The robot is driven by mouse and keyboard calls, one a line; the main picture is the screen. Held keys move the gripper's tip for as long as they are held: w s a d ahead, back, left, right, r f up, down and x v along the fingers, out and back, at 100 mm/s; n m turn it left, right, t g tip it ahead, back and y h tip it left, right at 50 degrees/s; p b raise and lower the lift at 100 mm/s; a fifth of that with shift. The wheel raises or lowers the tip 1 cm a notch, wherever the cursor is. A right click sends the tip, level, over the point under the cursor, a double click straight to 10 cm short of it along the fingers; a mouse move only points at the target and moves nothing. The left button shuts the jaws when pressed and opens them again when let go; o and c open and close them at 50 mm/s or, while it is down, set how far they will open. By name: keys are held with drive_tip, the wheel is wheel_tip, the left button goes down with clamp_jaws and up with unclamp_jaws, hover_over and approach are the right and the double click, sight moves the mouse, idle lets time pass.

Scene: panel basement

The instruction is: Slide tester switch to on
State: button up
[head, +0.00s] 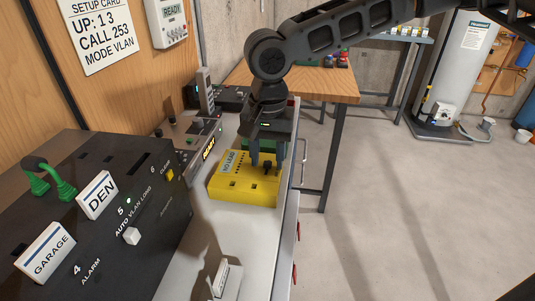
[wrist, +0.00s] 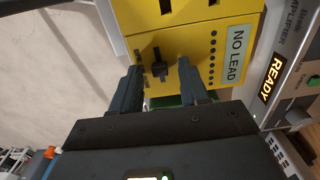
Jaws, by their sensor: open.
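The yellow tester (head: 240,185) lies on the grey worktop, its small display reading NO LEAD. In the wrist view the yellow tester (wrist: 215,45) fills the upper middle. Its black slide switch (wrist: 159,66) stands in a dark slot between my two fingertips. My gripper (wrist: 158,75) is open, with one finger on each side of the switch; I cannot tell whether either finger touches it. In the head view my gripper (head: 267,155) reaches down over the tester's far right part, and the switch (head: 267,167) shows between the fingers.
A black panel (head: 110,215) with GARAGE and DEN labels stands at the left. A grey device (head: 185,135) with a READY display sits behind the tester. A white card holder (head: 222,280) stands in front. The worktop's right edge is close to the tester.

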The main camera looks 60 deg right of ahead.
sight(268, 162)
drive_tip(key=shift+r, duration=0.1)
wheel_tip(268, 162, up, 8)
drive_tip(key=shift+f, duration=0.2)
drive_tip(key=shift+s, duration=0.1)
idle(0.6)
